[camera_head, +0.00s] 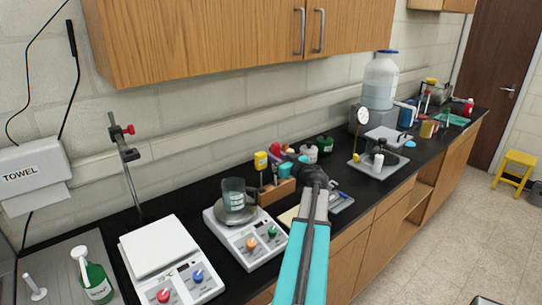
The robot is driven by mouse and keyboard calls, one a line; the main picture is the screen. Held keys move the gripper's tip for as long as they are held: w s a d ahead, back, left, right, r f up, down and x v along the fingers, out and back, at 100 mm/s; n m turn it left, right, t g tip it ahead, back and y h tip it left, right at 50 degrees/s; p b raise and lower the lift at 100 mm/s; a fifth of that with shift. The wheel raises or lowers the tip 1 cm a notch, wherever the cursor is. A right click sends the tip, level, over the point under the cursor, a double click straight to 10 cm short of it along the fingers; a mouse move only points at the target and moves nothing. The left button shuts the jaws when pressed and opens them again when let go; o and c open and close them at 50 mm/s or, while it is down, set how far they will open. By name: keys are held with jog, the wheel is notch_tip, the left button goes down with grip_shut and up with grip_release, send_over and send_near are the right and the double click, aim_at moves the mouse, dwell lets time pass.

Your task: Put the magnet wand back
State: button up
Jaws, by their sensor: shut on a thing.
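My gripper (299,172) is at the far end of my teal and grey arm, above the black bench behind the right balance. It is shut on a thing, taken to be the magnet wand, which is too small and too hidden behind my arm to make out. A wooden block holder (277,194) stands on the bench just left of my gripper. Small red, teal and dark items show at its top, close to my gripper. I cannot tell whether they touch my gripper.
A balance with a beaker (233,197) stands left of my arm, with another white balance (160,248) further left. A yellow-capped bottle (261,161) is behind the block. Jars (325,145) stand behind my gripper. A stand with a grey base (378,164) is to the right.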

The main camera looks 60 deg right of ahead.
jog(key=shift+f, duration=0.8)
jog(key=o, duration=1)
jog(key=shift+r, duration=0.3)
jog(key=shift+b+v, duration=2.4)
jog(key=shift+v, duration=3.65)
jog(key=shift+f, duration=0.1)
